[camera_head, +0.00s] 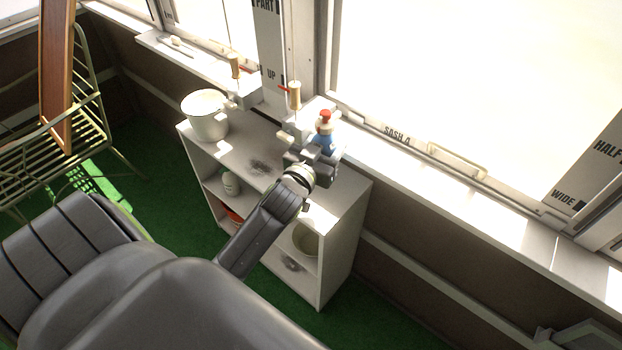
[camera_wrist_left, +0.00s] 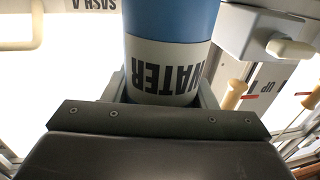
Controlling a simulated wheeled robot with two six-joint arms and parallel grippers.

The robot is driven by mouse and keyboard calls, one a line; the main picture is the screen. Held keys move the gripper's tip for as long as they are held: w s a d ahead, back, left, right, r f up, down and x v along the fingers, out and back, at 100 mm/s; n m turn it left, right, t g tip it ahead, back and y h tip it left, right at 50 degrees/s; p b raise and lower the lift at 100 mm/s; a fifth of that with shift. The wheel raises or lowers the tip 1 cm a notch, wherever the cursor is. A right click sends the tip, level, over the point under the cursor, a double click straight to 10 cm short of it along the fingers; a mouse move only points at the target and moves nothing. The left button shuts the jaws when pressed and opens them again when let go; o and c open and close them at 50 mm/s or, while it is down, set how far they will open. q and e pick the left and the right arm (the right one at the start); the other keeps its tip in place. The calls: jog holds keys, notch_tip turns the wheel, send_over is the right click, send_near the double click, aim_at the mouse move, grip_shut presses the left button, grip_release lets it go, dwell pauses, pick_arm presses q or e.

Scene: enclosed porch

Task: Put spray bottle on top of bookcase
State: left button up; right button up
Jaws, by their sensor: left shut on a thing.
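The spray bottle (camera_head: 324,138) is blue with a white part and a red top. In the left wrist view the bottle (camera_wrist_left: 168,70) shows a white band lettered "WATER", upside down in the picture. My left gripper (camera_head: 318,156) is shut on the bottle, which stands about upright at the bookcase's back edge by the window. The white bookcase (camera_head: 345,200) stands against the wall below the window. My arm hides part of its top and shelves. Whether the bottle touches the top cannot be told. My right gripper is not in view.
A white bucket (camera_head: 205,117) stands on the left end of the bookcase top. Window hardware with wooden handles (camera_head: 294,96) rises close behind the gripper. Shelves hold a small jar (camera_head: 231,183) and a pot (camera_head: 305,240). A metal-framed chair (camera_head: 90,100) is at left.

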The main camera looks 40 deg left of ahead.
pick_arm(q)
jog(key=f+b, duration=0.1)
jog(key=f, duration=0.2)
jog(key=a+f+b, duration=0.1)
jog(key=f, duration=0.2)
jog(key=f+b, duration=0.1)
jog(key=f, duration=0.2)
jog(key=shift+s+a+f, duration=0.25)
jog(key=shift+s, duration=0.05)
jog(key=shift+f+b, duration=0.45)
jog(key=shift+b, duration=0.1)
notch_tip(320, 180, down, 3)
jog(key=shift+b, duration=1.1)
jog(key=shift+f, duration=0.1)
